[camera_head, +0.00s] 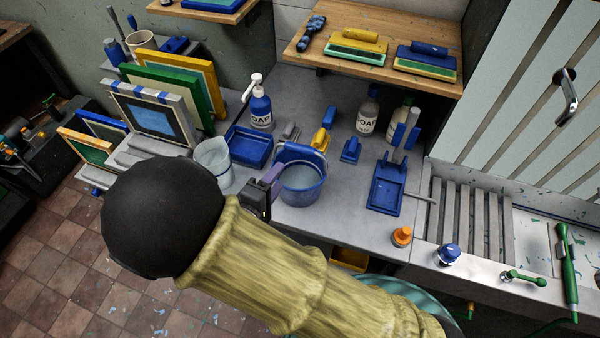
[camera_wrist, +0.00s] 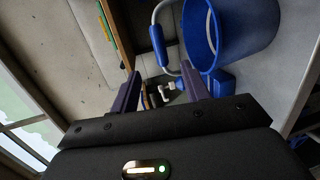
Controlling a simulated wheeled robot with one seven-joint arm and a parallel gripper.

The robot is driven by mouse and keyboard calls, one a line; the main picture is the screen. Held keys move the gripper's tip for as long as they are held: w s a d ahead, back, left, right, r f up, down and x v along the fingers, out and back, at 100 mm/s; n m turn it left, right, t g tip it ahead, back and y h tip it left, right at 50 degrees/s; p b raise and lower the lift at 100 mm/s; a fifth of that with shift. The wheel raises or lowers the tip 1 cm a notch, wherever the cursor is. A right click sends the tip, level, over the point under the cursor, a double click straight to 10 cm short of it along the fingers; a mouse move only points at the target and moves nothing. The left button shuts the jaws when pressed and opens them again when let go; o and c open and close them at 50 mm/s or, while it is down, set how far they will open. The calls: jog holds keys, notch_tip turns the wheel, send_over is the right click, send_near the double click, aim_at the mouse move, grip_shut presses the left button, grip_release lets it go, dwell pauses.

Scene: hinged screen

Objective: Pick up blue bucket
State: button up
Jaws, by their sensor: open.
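The blue bucket (camera_head: 303,196) stands upright on the grey counter, with a pale grey inside. Its handle, with a blue grip (camera_head: 299,151), shows at the bucket's back rim. My gripper (camera_head: 267,187) is just left of the bucket in the head view, partly hidden by my arm. In the wrist view the bucket (camera_wrist: 248,32) is at upper right and its handle grip (camera_wrist: 157,45) lies beyond the fingers. My purple fingers (camera_wrist: 160,84) are apart, with nothing held between them. I cannot tell whether a finger touches the bucket.
A clear jug (camera_head: 213,162) stands left of the bucket, near my arm. A blue tray (camera_head: 249,147) and a soap bottle (camera_head: 261,107) are behind. A blue tray with tools (camera_head: 385,194) is at right. Framed screens (camera_head: 152,118) stand at left. A wooden shelf (camera_head: 385,69) overhangs the back.

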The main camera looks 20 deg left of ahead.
aim_at(297, 150)
jog(key=p+x, duration=0.3)
jog(key=x, duration=0.4)
jog(key=shift+w+r, duration=0.1)
jog(key=shift+r, duration=0.05)
jog(key=shift+w+f, duration=0.2)
jog(key=shift+w+d+r+p, duration=0.1)
jog(key=shift+w+p, duration=0.55)
jog(key=p+x, duration=0.2)
jog(key=x, duration=0.1)
jog(key=shift+w, duration=0.1)
jog(key=shift+w+f, duration=0.25)
jog(key=shift+w, duration=0.15)
jog(key=shift+c, duration=0.5)
grip_shut()
